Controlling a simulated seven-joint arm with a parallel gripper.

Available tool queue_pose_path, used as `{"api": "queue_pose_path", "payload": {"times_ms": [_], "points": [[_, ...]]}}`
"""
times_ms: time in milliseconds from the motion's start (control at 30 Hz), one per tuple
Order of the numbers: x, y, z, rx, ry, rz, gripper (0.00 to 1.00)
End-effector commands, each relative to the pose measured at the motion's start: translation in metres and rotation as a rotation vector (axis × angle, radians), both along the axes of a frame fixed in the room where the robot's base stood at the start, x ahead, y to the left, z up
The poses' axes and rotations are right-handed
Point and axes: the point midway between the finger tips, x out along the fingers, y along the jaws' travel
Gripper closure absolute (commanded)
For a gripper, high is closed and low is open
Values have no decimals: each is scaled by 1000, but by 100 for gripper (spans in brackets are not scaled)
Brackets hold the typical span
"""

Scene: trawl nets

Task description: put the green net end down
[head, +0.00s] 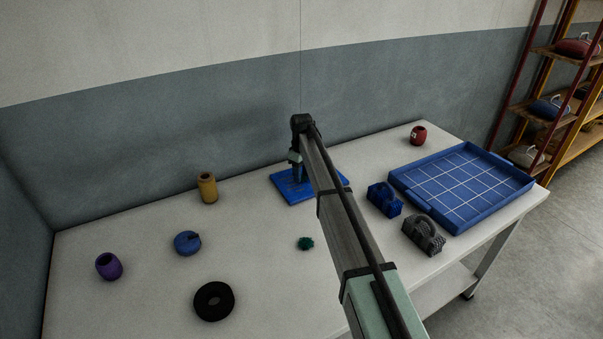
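A small dark green, ragged-edged piece (305,243), which looks like the green net end, appears to lie on the pale table left of my arm. My gripper (297,178) points down over a flat blue plate (287,193) near the back of the table. The green piece is apart from my gripper, nearer the front. The fingers are small and dark against the blue, so I cannot tell whether they are open, shut or holding anything. My arm hides part of the plate.
A blue gridded tray (425,204) is at right, with blue (384,200) and grey (424,236) handled blocks beside it. A red pot (418,135) stands behind. Yellow (208,188), blue (187,243), purple (109,266) and black (214,301) items stand left, with bare table between.

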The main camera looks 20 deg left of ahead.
Motion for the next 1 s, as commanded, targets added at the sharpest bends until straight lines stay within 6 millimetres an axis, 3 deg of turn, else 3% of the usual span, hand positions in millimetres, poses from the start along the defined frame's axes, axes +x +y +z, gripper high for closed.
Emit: {"api": "queue_pose_path", "payload": {"times_ms": [133, 533, 1000], "points": [[0, 0, 0, 0, 0, 0, 42], [0, 0, 10, 0, 0, 0, 42], [1, 0, 92, 1, -1, 0, 42]]}}
